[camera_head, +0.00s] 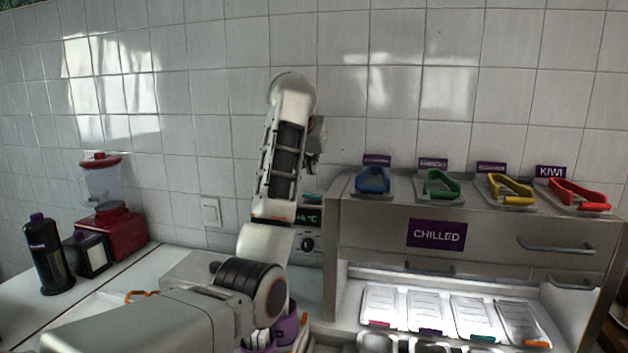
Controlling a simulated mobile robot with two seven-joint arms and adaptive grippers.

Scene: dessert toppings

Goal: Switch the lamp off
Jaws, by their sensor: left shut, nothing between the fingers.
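No lamp can be made out for certain. A white wall switch (211,212) sits on the tiles left of my raised left arm; whether it belongs to a lamp, and its position, cannot be told. My left arm rises through the middle of the view and bends over at the top. My left gripper (314,163) shows only in part, behind the arm's right edge, above the small control panel (310,243). It is shut and empty, to the right of the wall switch. My right gripper is not in view.
A chilled cabinet (380,225) stands at right, with coloured-handled tongs (441,184) on top and lit lidded trays (427,308) below. A red blender (108,225), a black bottle (45,255) and a dark box (91,253) stand at left. Purple cups (287,325) are partly hidden by my arm.

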